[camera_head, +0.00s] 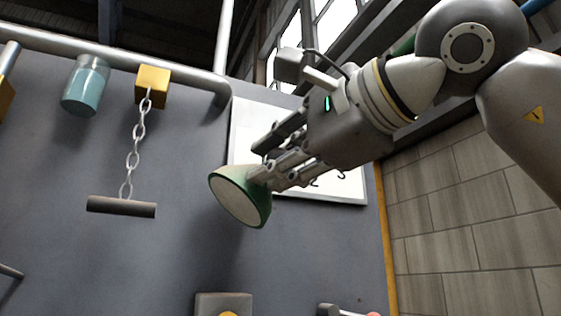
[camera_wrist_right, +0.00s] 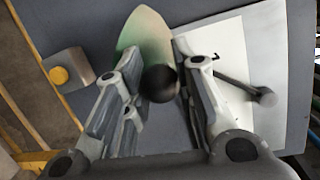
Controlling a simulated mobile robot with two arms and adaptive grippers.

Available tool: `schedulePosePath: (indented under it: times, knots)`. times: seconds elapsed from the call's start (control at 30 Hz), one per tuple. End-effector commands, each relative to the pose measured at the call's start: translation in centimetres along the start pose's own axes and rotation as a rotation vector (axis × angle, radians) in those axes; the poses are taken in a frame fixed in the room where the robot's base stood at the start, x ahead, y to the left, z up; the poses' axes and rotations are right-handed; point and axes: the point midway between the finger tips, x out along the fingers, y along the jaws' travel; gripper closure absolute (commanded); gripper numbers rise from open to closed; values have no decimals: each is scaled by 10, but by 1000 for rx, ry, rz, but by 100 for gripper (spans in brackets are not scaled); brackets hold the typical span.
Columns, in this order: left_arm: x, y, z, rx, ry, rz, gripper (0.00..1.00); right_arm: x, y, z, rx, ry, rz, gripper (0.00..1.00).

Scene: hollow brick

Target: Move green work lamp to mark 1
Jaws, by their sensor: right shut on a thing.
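The green work lamp (camera_head: 238,200) has a green shade with a pale round face. It is in front of the grey wall panel, at the left edge of a white board (camera_head: 345,190), and its face points down and left. My right gripper (camera_head: 264,178) is shut on the lamp's back end. In the wrist view the green shade (camera_wrist_right: 147,38) and a dark ball (camera_wrist_right: 160,84) lie between the fingers (camera_wrist_right: 158,100). My left gripper is not in view.
A chain with a dark bar (camera_head: 121,207) hangs from a yellow block (camera_head: 153,85) on the left. A teal cylinder (camera_head: 84,88) is beside it. A grey box with a yellow button (camera_head: 222,301) is below. A pipe (camera_head: 140,66) runs along the panel top.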

Motion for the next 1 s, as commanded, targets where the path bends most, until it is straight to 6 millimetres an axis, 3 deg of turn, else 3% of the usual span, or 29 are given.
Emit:
schedulePosePath:
  times: [0.07,0.1,0.27,0.67,1.0]
  knots:
    - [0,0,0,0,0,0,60,-2,-3,1,1,-3,-9,100]
    - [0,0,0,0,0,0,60,-2,-3,1,1,-3,-9,70]
    - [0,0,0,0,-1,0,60,-2,-3,0,1,-2,-7,51]
    - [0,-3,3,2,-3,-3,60,-8,-2,0,0,-1,-5,51]
    - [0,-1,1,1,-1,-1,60,-75,-2,0,-1,-1,-9,51]
